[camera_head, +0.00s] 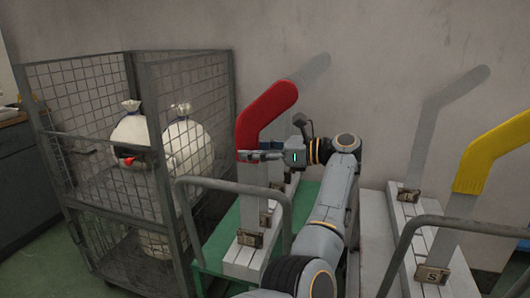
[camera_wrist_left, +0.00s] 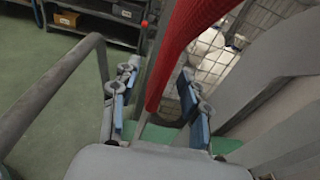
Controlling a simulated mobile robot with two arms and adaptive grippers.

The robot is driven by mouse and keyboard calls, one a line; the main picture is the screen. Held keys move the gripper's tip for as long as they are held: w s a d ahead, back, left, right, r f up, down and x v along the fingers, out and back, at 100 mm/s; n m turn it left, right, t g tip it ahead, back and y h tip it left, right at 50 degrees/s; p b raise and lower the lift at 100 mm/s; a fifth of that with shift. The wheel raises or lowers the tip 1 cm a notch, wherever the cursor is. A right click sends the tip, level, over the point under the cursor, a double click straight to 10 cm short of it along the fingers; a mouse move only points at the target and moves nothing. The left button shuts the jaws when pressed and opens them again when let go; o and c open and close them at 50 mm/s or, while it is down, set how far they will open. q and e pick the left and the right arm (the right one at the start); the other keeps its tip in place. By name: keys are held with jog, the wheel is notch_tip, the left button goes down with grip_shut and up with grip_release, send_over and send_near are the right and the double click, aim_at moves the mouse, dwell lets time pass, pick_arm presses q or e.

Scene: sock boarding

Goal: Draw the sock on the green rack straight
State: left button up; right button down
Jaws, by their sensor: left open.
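A red sock (camera_head: 266,112) is on a bent, upright board on the green rack (camera_head: 222,240). It covers the bend and the upper shank, and its lower edge is near my left gripper. The bare grey board (camera_head: 251,200) shows below it. My left gripper (camera_head: 252,156) is open at the sock's lower edge. In the left wrist view the sock (camera_wrist_left: 185,45) rises between the two blue-padded fingers (camera_wrist_left: 155,100), with a gap on each side. The far side of the sock is hidden. My right gripper is out of view.
A grey board (camera_head: 314,69) stands behind the sock. A wire cage (camera_head: 148,120) with white sacks (camera_head: 190,145) is at left. At right, a pale rack (camera_head: 440,262) carries a yellow sock (camera_head: 494,155) and a bare board (camera_head: 420,130). Grey handrails (camera_head: 232,183) stand in front.

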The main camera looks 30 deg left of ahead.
pick_arm(q)
jog(key=f+v, duration=0.1)
jog(key=v, duration=0.7)
jog(key=shift+d, duration=0.25)
